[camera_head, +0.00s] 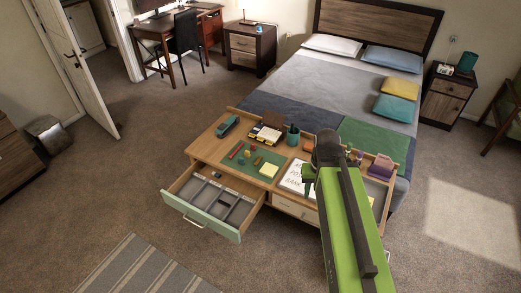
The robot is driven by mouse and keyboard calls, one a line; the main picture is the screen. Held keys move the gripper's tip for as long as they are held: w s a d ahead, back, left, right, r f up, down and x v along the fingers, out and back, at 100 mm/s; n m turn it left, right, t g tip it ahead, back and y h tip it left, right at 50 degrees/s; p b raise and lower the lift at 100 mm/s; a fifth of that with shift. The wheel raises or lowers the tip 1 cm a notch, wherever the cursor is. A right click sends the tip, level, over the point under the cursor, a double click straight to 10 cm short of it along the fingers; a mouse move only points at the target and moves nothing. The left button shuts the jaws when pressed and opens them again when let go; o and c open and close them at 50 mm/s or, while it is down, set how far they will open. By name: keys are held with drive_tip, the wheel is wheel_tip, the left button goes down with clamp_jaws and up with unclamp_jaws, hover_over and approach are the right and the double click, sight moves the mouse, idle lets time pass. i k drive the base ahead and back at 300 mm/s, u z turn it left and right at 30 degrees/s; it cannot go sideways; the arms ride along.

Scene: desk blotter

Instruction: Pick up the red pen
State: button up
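A small red stick-like thing (236,151), which looks like the red pen, lies near the left end of the green desk blotter (250,168). The blotter lies on the wooden desk (214,149) at the foot of the bed. My green and black arm reaches up from the bottom right over the right part of the desk.
A drawer (205,207) with grey compartments stands open at the desk's front left. A teal stapler-like thing (228,126), books (266,133), a dark pen cup (293,135), yellow notes (269,170) and a white paper (297,178) are on the desk.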

sight(238, 148)
drive_tip(key=z, duration=0.4)
drive_tip(key=i, duration=0.9)
drive_tip(key=u, duration=5.8)
drive_tip(key=i, duration=0.1)
drive_tip(key=z, duration=2.9)
drive_tip(key=i, duration=1)
drive_tip(key=u, duration=0.05)
